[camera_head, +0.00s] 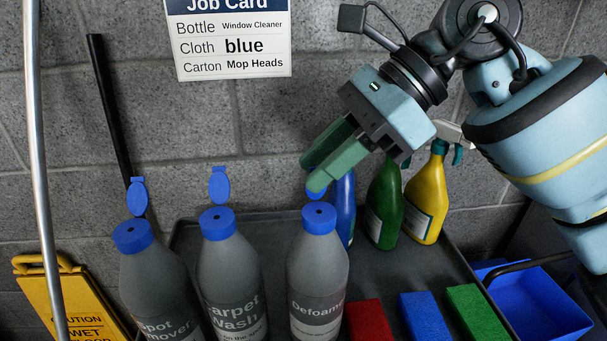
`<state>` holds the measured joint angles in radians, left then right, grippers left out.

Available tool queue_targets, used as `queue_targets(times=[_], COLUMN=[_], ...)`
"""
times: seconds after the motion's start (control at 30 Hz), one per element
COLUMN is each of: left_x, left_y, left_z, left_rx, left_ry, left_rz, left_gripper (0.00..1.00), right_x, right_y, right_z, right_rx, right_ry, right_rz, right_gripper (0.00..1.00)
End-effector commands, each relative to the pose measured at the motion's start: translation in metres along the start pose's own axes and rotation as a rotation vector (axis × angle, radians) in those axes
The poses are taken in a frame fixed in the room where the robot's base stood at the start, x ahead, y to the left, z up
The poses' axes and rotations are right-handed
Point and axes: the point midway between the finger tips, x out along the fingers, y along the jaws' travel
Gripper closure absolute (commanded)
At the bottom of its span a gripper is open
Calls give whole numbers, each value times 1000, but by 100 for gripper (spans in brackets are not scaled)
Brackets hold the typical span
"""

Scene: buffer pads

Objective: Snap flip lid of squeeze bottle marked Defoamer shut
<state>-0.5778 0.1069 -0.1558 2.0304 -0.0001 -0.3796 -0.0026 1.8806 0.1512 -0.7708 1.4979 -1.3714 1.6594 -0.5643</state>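The Defoamer bottle (317,272) is a grey squeeze bottle with a blue cap (319,219), upright at the right end of a row of three. Its blue flip lid (314,194) stands up behind the cap, mostly hidden by a green fingertip. My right gripper (314,174) reaches in from the upper right, its green fingers pointing down-left, just above and behind the cap. The fingers lie close together and overlap in this view, so their gap is unclear. I cannot tell whether they touch the lid. My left gripper is not in view.
Spot Remover (157,285) and Carpet Wash (230,275) bottles stand to the left, lids up. Blue, green (384,205) and yellow (427,205) spray bottles stand behind right. Red, blue and green blocks (425,317) lie in front on the dark tray (400,268). A grey wall is behind.

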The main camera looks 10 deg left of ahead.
Motion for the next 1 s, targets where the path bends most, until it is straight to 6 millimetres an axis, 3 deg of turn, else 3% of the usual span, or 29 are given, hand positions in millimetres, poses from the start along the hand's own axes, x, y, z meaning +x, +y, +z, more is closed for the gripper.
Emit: queue_targets(times=[0.23,0.57,0.8,1.0], left_x=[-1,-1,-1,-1], left_y=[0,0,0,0], left_z=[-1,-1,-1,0], left_rx=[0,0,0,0], left_ry=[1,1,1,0], left_rz=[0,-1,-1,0], left_gripper=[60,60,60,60], right_x=[27,32,32,31], right_y=[0,0,0,0], right_z=[0,0,0,0], right_rx=[0,0,0,0], right_ry=[-1,0,0,0], right_rz=[0,0,0,-1], right_gripper=[73,73,100,100])
